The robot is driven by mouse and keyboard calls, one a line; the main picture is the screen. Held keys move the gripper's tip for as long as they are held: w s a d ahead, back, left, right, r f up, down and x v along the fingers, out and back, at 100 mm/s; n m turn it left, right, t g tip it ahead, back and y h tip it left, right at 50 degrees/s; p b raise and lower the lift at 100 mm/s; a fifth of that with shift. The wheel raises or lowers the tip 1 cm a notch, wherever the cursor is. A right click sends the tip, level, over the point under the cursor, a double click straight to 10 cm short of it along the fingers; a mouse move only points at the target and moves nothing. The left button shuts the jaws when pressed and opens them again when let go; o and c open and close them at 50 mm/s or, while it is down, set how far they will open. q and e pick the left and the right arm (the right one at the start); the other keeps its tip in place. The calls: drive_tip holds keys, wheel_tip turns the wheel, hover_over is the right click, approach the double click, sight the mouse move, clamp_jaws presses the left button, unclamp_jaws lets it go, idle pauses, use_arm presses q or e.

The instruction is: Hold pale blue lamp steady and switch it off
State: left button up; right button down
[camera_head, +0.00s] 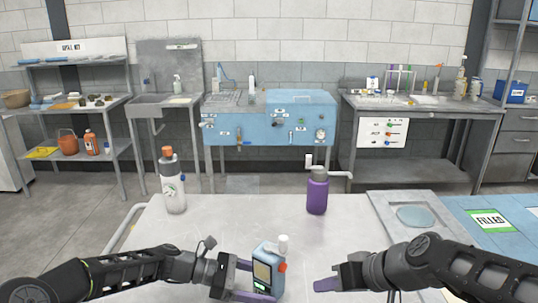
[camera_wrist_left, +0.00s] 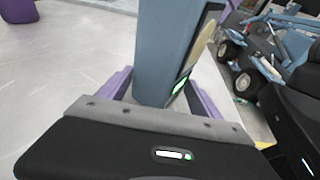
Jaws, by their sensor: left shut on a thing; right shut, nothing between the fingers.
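The pale blue lamp (camera_head: 266,262) stands upright near the front of the grey table. It is a boxy body with a yellowish front panel, a white knob on top and a small orange-red part at its right side. My left gripper (camera_head: 252,281) is shut on it, with purple fingers on either side of the body. In the left wrist view the lamp's blue body (camera_wrist_left: 170,50) rises between the fingers, with a small bright green patch low on its panel side. My right gripper (camera_head: 326,285) is shut and empty, a little to the right of the lamp and apart from it.
On the grey table (camera_head: 240,222), a white bottle (camera_head: 173,190) with an orange top stands back left, and a purple bottle (camera_head: 317,195) stands back right. A grey tray (camera_head: 385,200) and a blue mat marked FILLED (camera_head: 489,220) lie right. The table's middle is clear.

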use_arm(q)
drive_tip(key=o, duration=1.4)
drive_tip(key=shift+a, duration=0.1)
drive_tip(key=v, duration=1.2)
